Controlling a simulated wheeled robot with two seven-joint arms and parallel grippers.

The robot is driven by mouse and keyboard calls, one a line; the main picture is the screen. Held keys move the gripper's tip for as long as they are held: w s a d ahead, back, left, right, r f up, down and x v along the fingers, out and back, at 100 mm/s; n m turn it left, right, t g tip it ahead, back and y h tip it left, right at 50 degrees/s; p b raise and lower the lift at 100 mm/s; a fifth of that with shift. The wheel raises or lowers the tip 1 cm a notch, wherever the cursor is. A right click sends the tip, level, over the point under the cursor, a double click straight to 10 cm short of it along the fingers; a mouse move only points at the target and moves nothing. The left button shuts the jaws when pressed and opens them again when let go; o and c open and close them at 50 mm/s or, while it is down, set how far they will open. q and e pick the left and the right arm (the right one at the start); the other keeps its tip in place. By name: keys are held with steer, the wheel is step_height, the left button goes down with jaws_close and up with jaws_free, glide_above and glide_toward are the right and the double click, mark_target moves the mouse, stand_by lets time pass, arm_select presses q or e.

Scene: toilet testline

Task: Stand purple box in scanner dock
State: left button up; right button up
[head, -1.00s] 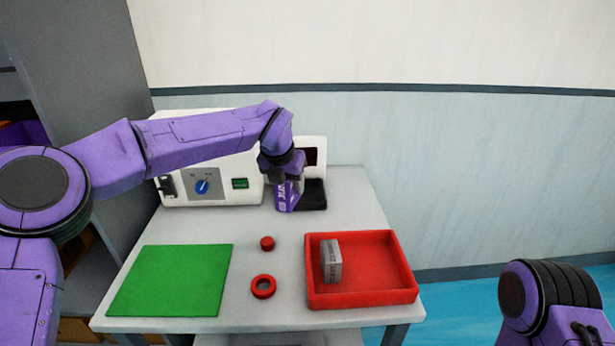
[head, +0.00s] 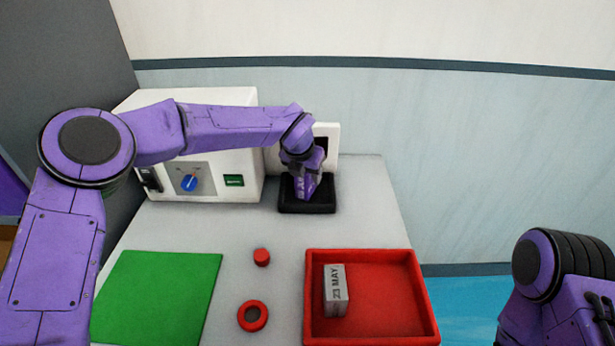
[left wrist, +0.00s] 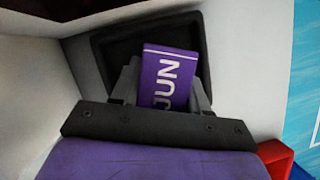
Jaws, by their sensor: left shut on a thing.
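In the head view the box (head: 305,187) shows below my left gripper (head: 303,172), over the black tray of the scanner dock (head: 307,208). The box looks roughly upright. Whether its bottom touches the tray cannot be told. The dock's white back plate (head: 333,133) rises behind, partly hidden by my arm. In the left wrist view the dark dock (left wrist: 110,50) frames the box. My right gripper is not in view.
A white machine (head: 220,110) with a blue knob stands left of the dock. In front lie a green mat (head: 155,295), a red cap (head: 261,257), a red ring (head: 253,316) and a red tray (head: 390,300) holding a grey "23 MAY" block (head: 335,290). The table between is clear.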

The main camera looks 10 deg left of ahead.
arm_select(q)
steer(key=shift+s+f, duration=0.1)
steer(key=shift+f, duration=0.5)
steer(key=shift+f, duration=0.15)
steer(key=o, duration=1.1)
steer(key=shift+o, duration=0.2)
steer(key=v, duration=1.2)
steer(key=shift+b, duration=0.4)
steer(key=shift+a, duration=0.1)
